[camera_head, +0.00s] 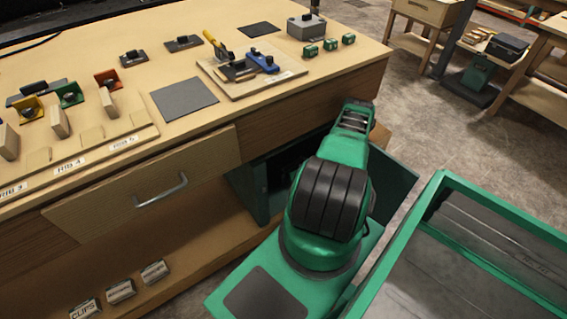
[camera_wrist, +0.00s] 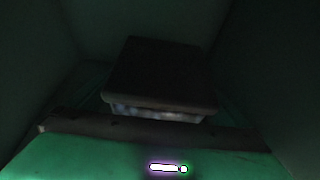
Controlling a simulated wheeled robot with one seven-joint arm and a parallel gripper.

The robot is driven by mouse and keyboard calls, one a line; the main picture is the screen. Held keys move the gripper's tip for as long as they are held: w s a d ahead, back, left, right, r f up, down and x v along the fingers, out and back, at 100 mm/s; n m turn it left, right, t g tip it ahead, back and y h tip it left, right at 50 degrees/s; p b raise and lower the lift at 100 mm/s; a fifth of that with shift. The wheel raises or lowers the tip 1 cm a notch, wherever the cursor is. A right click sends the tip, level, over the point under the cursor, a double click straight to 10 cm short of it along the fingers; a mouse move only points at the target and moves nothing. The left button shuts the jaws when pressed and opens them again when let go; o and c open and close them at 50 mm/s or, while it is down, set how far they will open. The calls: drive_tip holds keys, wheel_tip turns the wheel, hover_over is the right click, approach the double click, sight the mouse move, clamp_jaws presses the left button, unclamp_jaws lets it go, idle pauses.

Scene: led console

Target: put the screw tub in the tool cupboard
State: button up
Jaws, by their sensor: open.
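The green tool cupboard (camera_head: 252,190) is under the bench, with its door (camera_head: 392,187) open. My arm reaches down in front of it, so my gripper is hidden in the head view. The wrist view looks into a dark green-walled space. There a tub with a wide dark lid (camera_wrist: 165,72) and a pale, speckled body (camera_wrist: 155,112), seemingly the screw tub, stands upright just beyond my gripper (camera_wrist: 150,127). The gripper is open and shows as a dark bar across the lower picture. Darkness hides whether it touches the tub.
The workbench (camera_head: 150,75) above holds clamps, a board with tools (camera_head: 250,68) and a grey box (camera_head: 306,27). A drawer (camera_head: 150,190) is to the left of the cupboard. Small labelled boxes (camera_head: 120,291) sit on the low shelf. A green-framed table (camera_head: 480,205) stands close on the right.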

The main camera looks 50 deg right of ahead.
drive_tip(key=v, duration=1.1)
drive_tip(key=shift+s, duration=0.35)
drive_tip(key=shift+a, duration=0.1)
